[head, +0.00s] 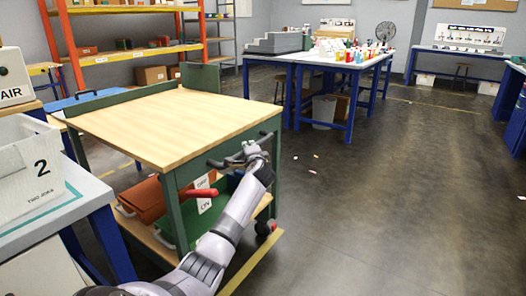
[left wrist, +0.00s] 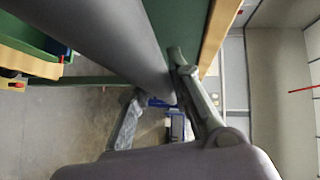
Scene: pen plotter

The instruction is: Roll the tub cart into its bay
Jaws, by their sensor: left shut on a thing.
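The tub cart has a pale wooden top (head: 165,120) and a green frame. It stands left of centre in the head view. Its lower shelf holds a reddish-brown tub (head: 143,199) and a green tub (head: 168,225). White labels hang near the tubs. A dark handle bar (head: 216,163) runs along the cart's near end. My left gripper (head: 254,152) is shut on this handle. In the left wrist view the grey bar (left wrist: 110,45) passes between its fingers (left wrist: 160,100). My right gripper is out of view.
A red lever (head: 200,192) sticks out at the cart's near end. A yellow floor line (head: 250,265) runs beside the cart. A blue-legged bench with a white crate (head: 30,175) is close at left. Open floor lies to the right, with small scraps. A cluttered table (head: 335,58) stands behind.

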